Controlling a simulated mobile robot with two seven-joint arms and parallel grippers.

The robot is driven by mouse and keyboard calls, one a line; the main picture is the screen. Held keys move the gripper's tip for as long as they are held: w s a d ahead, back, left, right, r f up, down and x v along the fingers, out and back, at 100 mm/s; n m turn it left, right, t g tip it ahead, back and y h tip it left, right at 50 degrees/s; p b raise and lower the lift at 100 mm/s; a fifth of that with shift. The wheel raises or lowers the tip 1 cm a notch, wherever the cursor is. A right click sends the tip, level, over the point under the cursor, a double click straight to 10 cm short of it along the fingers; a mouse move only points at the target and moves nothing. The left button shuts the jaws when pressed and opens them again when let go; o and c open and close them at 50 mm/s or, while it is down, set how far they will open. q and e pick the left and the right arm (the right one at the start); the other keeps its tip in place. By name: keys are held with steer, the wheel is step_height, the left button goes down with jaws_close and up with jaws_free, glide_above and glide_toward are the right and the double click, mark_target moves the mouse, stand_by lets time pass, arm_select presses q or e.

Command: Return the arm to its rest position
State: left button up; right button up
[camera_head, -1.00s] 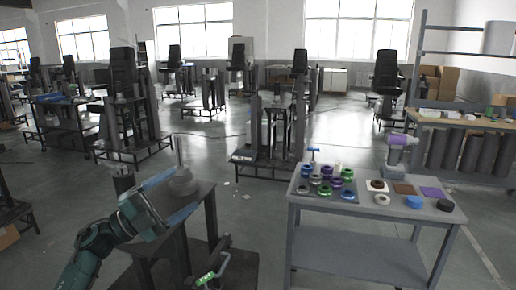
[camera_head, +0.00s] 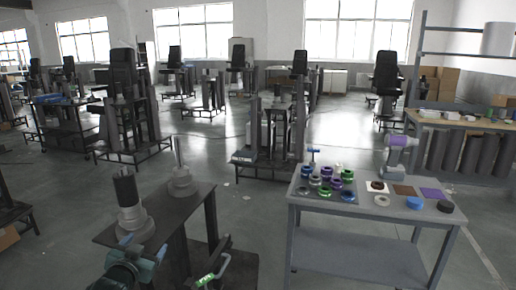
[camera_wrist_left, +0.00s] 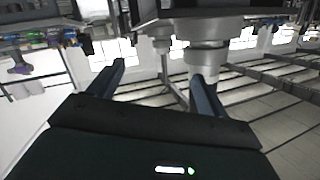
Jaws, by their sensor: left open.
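My left gripper (camera_head: 142,257) is low at the left in the head view, in front of the near edge of a dark stand. Its arm comes in from the bottom edge. In the left wrist view its two dark fingers (camera_wrist_left: 160,85) are spread apart with nothing between them. A lift column with a black upper part (camera_head: 125,188) stands upright on the stand, just behind the gripper. A second, silver column (camera_head: 180,178) stands to its right. I cannot tell the exact gap between the gripper and the stand.
The dark stand top (camera_head: 163,222) is close to the gripper. A grey worktable (camera_head: 350,204) with several coloured rings and a purple-and-grey tool (camera_head: 398,152) stands at right. Floor (camera_head: 250,215) between stand and worktable is clear.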

arm_select(q)
steer(key=s+d+f+g+h, duration=0.2)
steer(key=s+d+f, duration=0.6)
steer(key=s+f, duration=0.5)
steer(key=s+d+f+g, duration=0.1)
steer(key=s+d, duration=0.3)
steer(key=s, duration=0.6)
steer(key=s+d+f+g+h, duration=0.1)
steer(key=s+d+f+g, duration=0.1)
steer(key=s, duration=0.8)
steer(key=shift+s+d+h, duration=0.2)
steer(key=shift+d+h, duration=0.1)
steer(key=shift+d, duration=0.6)
